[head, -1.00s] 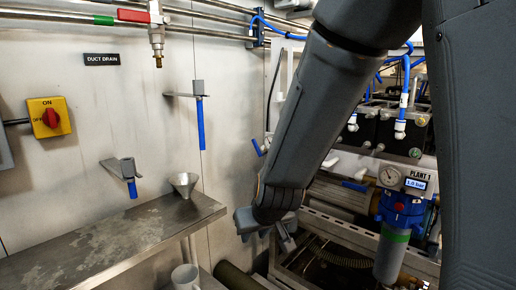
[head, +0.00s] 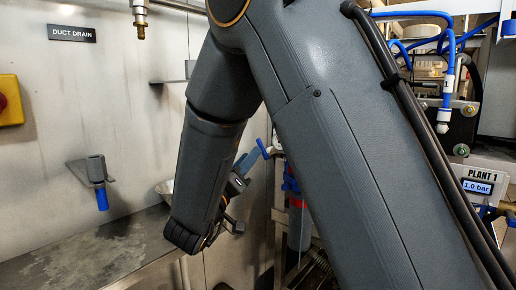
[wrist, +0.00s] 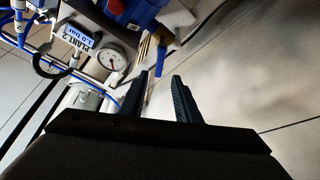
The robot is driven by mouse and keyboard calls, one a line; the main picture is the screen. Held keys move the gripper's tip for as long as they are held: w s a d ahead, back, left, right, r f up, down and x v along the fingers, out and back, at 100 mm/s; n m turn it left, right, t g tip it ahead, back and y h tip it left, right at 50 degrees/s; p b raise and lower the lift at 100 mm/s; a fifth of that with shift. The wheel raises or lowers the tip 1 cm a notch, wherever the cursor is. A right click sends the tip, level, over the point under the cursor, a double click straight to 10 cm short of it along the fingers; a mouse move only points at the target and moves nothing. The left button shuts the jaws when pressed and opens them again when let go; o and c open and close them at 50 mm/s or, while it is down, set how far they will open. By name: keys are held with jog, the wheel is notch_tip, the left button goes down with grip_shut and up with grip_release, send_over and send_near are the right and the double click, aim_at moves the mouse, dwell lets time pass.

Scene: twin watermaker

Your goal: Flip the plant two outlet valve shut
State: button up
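In the wrist view, a blue valve lever (wrist: 164,42) on a brass fitting is beside the PLANT 2 panel (wrist: 84,36). I take it for the plant two outlet valve. My gripper (wrist: 160,80) has its two dark fingers apart with nothing between them. In the picture, the lever is just beyond the fingertips, apart from them; the depth gap is hard to judge. In the head view, a blue lever (head: 263,149) shows just past my wrist. My arm hides much of the plant two area there.
A round gauge (wrist: 111,60) and a blue housing (wrist: 130,12) are close to the fingers. A steel shelf (head: 80,250) is at lower left in the head view. The PLANT 1 panel (head: 480,180) is at right.

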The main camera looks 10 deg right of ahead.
aim_at(260, 146)
jog(key=x, duration=0.7)
jog(key=shift+d, duration=0.3)
grip_shut()
